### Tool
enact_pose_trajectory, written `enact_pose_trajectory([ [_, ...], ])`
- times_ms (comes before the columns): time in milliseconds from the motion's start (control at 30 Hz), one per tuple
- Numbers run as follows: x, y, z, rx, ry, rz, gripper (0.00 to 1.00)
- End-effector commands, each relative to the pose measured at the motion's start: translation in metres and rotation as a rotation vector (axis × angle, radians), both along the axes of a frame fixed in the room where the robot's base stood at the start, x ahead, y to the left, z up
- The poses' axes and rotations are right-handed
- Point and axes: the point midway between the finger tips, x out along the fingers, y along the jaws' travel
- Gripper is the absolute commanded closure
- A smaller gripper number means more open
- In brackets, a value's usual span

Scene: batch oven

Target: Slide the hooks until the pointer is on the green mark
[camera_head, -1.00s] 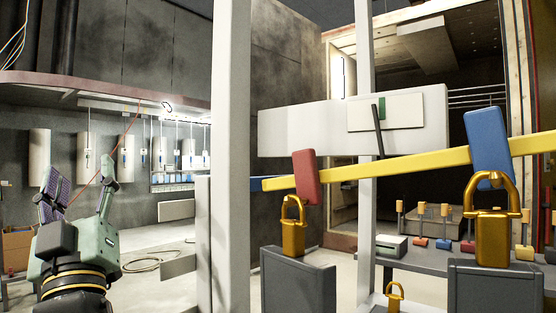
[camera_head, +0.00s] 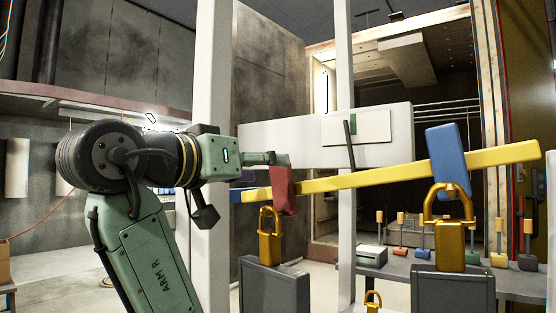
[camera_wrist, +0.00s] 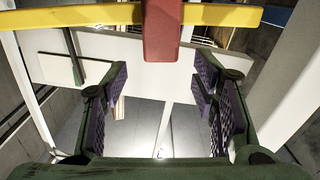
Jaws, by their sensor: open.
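A yellow beam (camera_head: 360,178) crosses the head view, rising to the right. A red hook (camera_head: 283,190) sits on its left part, with a brass padlock-shaped weight (camera_head: 269,236) below. A blue hook (camera_head: 447,160) sits near the right end, above a larger brass weight (camera_head: 450,235). The dark pointer (camera_head: 350,145) stands slightly left of the green mark (camera_head: 353,126) on the white panel. My gripper (camera_head: 278,159) is open at the red hook; in the wrist view the hook (camera_wrist: 161,30) lies between and ahead of the spread fingers (camera_wrist: 160,75). Contact is unclear.
A white upright post (camera_head: 216,70) stands behind my arm, and a thinner one (camera_head: 344,60) further right. Grey blocks (camera_head: 275,290) stand under the weights. A grey table (camera_head: 390,272) with small coloured blocks is behind at the right.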

Motion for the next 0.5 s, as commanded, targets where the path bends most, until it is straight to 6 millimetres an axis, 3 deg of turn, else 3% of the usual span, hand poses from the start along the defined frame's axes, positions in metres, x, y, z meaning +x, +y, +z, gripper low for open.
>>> enact_pose_trajectory([
  [200, 0.032, -0.023, 0.002, 0.000, 0.002, -0.001, 0.47],
  [500, 0.049, -0.035, 0.000, 0.000, -0.001, 0.001, 0.47],
])
